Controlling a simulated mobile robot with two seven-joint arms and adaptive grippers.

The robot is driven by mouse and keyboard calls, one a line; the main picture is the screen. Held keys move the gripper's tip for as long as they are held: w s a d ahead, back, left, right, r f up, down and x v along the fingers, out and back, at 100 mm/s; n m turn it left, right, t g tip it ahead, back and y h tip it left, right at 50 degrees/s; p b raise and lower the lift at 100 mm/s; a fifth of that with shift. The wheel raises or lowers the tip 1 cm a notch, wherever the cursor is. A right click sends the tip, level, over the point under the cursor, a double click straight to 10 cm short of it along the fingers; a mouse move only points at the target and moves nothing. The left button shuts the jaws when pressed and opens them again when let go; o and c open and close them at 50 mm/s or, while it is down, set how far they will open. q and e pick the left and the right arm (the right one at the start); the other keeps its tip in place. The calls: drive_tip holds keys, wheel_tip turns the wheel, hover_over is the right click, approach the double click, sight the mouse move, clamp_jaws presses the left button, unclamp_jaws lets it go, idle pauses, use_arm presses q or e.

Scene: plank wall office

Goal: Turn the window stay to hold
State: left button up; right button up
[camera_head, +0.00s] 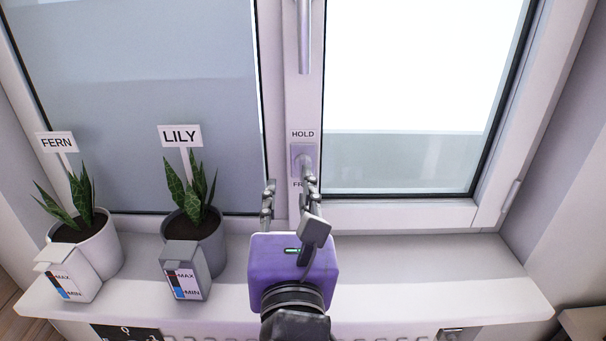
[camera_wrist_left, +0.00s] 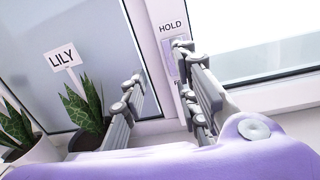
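The window stay (camera_head: 299,153) is a small lilac plate on the frame post between the panes, with a grey knob or lever on it. The word HOLD stands above it; the label below starts with FR and is partly covered by my finger. My left gripper (camera_head: 289,184) is in front of the sill with its two fingers spread apart and nothing between them. Its right finger overlaps the stay's lower part; I cannot tell whether they touch. In the left wrist view the stay (camera_wrist_left: 170,60) shows partly behind that finger. My right gripper is not in view.
A window handle (camera_head: 304,35) hangs above the stay. On the sill (camera_head: 420,280) at left stand the FERN pot (camera_head: 107,249) and LILY pot (camera_head: 212,240), each with a MAX/MIN water gauge box in front. The sill right of my gripper is clear.

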use_arm(q)
drive_tip(key=w+d+h, duration=0.1)
drive_tip(key=w+d, duration=0.1)
drive_tip(key=w, duration=0.5)
drive_tip(key=shift+w+f+g+p, duration=0.35)
drive_tip(key=shift+f+g+p, duration=0.05)
drive_tip(key=shift+p, duration=0.05)
clamp_jaws()
